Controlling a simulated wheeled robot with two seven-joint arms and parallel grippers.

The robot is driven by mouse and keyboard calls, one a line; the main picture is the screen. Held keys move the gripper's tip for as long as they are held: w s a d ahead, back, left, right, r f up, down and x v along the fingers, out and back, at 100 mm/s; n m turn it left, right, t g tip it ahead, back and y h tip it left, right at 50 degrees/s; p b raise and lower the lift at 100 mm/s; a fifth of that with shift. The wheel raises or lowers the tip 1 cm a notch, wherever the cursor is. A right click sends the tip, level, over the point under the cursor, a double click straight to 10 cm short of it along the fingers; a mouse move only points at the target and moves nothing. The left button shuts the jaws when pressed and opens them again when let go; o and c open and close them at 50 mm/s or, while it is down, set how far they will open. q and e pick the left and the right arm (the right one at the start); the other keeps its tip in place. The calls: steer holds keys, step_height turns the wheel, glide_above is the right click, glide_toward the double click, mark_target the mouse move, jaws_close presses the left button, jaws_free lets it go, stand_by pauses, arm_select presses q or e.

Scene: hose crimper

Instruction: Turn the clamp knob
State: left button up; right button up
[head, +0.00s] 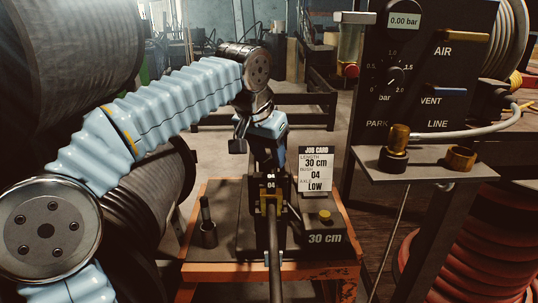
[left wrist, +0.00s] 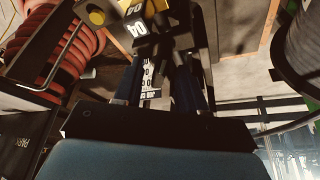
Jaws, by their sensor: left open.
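A small yellow knob (head: 325,215) sits on top of the dark block marked "30 cm" (head: 325,238); it may be the clamp knob, but it has no label I can read. It also shows at the top of the left wrist view (left wrist: 97,17). The black crimper (head: 268,207) stands left of it, with a "04" plate and yellow jaws. A dark hose or bar (head: 273,262) runs from it toward me. My left gripper (left wrist: 158,82) is open above and behind the crimper, apart from the yellow knob; in the head view its fingertips are largely hidden. My right gripper is not in view.
The orange-edged bench (head: 225,273) carries a job card (head: 316,172) and a dark upright pin (head: 207,225) at left. A control panel (head: 430,70) with a shelf (head: 440,165) stands at right. Black reels (head: 85,65) crowd the left; red hose coils (head: 470,255) lie lower right.

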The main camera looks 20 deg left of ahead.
arm_select(q)
jaws_close()
steer(key=m+p, duration=0.1)
steer(key=m+h, duration=0.1)
steer(key=shift+a+r+m+p, duration=0.1)
steer(key=shift+r+m+p, duration=0.2)
steer(key=shift+p, duration=0.1)
steer(key=shift+f+m+g+h+p, duration=0.1)
steer(key=shift+m+g+h+p, duration=0.2)
steer(key=shift+m+p, duration=0.5)
steer(key=shift+f+m, duration=0.15)
steer(key=shift+m, duration=0.45)
jaws_free()
